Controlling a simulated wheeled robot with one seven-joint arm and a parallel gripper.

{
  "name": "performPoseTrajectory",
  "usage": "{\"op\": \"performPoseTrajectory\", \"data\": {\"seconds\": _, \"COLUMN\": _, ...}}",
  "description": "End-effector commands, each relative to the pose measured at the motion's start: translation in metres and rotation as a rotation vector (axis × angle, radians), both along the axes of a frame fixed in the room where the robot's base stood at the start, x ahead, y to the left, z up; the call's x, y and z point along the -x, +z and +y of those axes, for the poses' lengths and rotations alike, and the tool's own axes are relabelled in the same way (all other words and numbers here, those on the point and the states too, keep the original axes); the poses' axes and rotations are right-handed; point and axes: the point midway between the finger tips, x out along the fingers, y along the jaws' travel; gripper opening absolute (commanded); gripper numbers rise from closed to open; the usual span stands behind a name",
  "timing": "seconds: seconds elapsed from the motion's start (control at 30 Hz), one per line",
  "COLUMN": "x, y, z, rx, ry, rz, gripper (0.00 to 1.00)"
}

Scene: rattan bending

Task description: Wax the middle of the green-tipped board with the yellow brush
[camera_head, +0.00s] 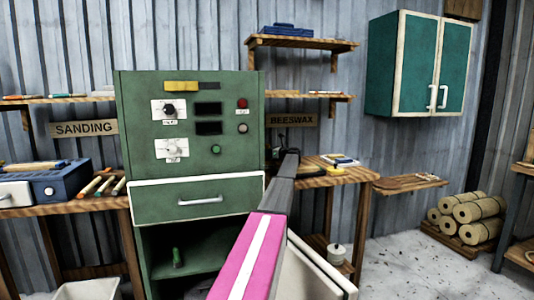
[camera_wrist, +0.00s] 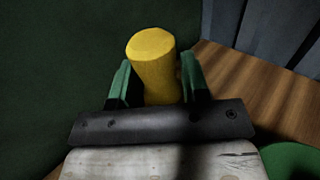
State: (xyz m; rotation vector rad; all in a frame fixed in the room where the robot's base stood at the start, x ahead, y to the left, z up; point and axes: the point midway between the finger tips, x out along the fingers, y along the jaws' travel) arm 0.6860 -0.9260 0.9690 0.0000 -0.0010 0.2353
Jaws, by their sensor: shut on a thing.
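My gripper (camera_wrist: 155,78) is shut on a yellow cylinder, which looks like the handle of the yellow brush (camera_wrist: 152,52). The handle's end points up between the two green-padded fingers. The bristles are hidden. In the camera_head view my arm reaches to the wooden bench under the BEESWAX sign and hides most of the gripper and the brush. A rounded green piece (camera_wrist: 291,161) lies at the lower right of the wrist view; I cannot tell whether it is the board's green tip. I cannot make out the green-tipped board clearly in either view.
A green control cabinet (camera_head: 190,120) stands just left of the beeswax bench (camera_head: 345,176). A shelf (camera_head: 300,42) hangs above the bench. A yellow and black item (camera_head: 334,170) lies on the bench. Rolled bundles (camera_head: 472,209) lie on the floor at right.

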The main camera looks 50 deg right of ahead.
Motion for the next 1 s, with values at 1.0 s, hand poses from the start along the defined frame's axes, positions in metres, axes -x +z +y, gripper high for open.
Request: {"op": "performPoseTrajectory", "data": {"seconds": 1.0, "x": 0.000, "y": 0.038, "z": 0.000, "rx": 0.001, "ry": 0.000, "rz": 0.001, "gripper": 0.18}}
